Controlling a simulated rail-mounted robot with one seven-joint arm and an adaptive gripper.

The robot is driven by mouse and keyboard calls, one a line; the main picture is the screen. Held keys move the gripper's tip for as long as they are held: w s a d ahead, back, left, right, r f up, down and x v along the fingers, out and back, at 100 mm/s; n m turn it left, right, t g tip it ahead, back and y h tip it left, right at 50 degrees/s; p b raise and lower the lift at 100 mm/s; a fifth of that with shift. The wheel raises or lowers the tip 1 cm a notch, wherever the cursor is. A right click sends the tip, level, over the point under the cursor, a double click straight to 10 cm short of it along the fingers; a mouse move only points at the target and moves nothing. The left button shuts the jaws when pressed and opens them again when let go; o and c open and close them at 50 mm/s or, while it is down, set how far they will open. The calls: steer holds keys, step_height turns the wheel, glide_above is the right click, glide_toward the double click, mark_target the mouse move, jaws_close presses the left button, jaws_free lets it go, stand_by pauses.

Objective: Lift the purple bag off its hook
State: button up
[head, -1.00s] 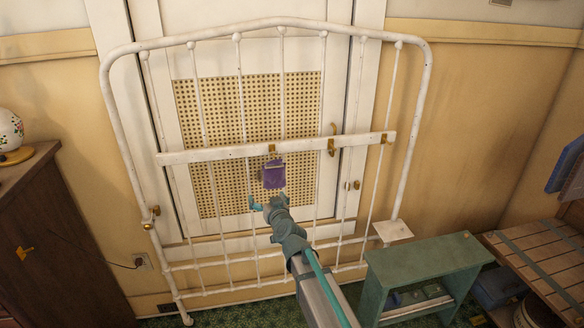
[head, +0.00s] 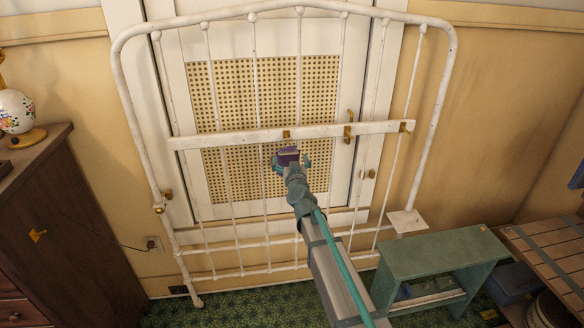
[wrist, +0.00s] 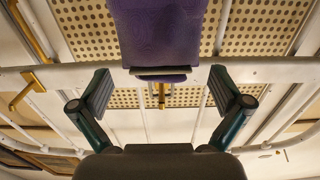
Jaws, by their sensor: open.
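The purple bag (head: 288,156) hangs at the middle of the white rail, just below a brass hook (head: 286,134). In the wrist view the bag (wrist: 168,35) fills the top centre, with a dark slot along its near edge. The hook (wrist: 161,94) shows partly behind that edge. My gripper (head: 291,165) is at the bag, in front of its lower part, and hides some of it. In the wrist view my gripper (wrist: 163,92) is open, one finger on each side of the bag's edge, with a visible gap on both sides.
The white rail (head: 230,138) crosses a white metal bed frame (head: 448,70) before a cane-panelled door (head: 230,90). Other brass hooks (head: 348,132) are on the rail to the right. A green bench (head: 440,250) stands lower right; a dark dresser (head: 60,220) with a lamp (head: 17,112) stands left.

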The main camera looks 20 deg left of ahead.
mark_target(289, 154)
steer(key=x, duration=0.4)
steer(key=shift+w+a, duration=0.1)
steer(key=c, duration=1.2)
steer(key=shift+r+p, duration=0.8)
stand_by(0.6)
steer(key=shift+p+v, duration=0.6)
steer(key=shift+v, duration=2.95)
